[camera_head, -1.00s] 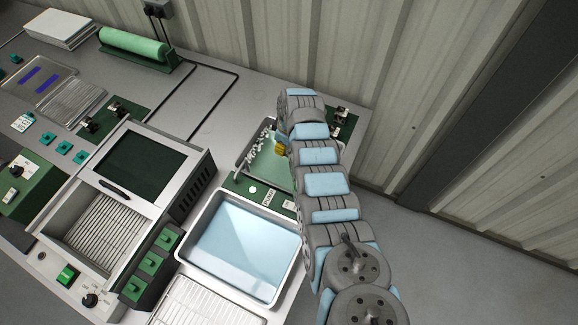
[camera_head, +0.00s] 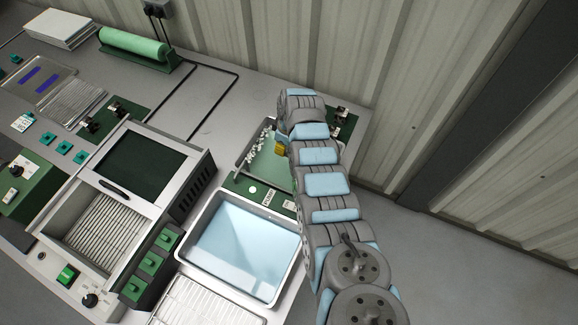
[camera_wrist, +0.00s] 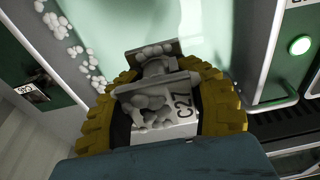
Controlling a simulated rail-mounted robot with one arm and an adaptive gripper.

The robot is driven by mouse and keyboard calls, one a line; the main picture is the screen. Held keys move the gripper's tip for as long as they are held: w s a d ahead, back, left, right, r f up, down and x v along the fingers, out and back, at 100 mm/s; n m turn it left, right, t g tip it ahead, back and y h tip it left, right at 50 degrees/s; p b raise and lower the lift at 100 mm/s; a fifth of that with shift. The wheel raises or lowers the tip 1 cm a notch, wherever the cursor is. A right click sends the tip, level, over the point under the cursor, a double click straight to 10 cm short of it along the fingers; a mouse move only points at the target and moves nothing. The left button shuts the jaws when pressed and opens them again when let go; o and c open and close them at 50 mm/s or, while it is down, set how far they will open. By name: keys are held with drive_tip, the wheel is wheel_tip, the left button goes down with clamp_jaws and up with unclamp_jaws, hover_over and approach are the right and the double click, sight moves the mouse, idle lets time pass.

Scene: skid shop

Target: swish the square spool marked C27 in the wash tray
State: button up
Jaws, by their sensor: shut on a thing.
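The grey square spool marked C27 (camera_wrist: 182,122) sits between the yellow finger pads of my gripper (camera_wrist: 163,98), which is shut on it. Grey-white clumps cling to its near flange and to its far flange. In the head view, my gripper (camera_head: 281,146) is over a shallow tray with pale green liquid (camera_head: 267,163); my arm hides the tray's right part and the spool. White foam-like clumps line the tray's left side, and the tray also shows in the wrist view (camera_wrist: 205,32). I cannot tell whether the spool touches the liquid.
A larger tray of light blue liquid (camera_head: 240,243) stands in front, with a ribbed white rack (camera_head: 205,303) nearer still. A grey machine with a dark window (camera_head: 138,165) is to the left. A lit round button (camera_wrist: 299,45) is right of the green tray. The corrugated wall is close behind.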

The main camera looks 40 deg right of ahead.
drive_tip(key=shift+r, duration=0.15)
drive_tip(key=shift+r+p, duration=1.4)
drive_tip(key=shift+r, duration=0.45)
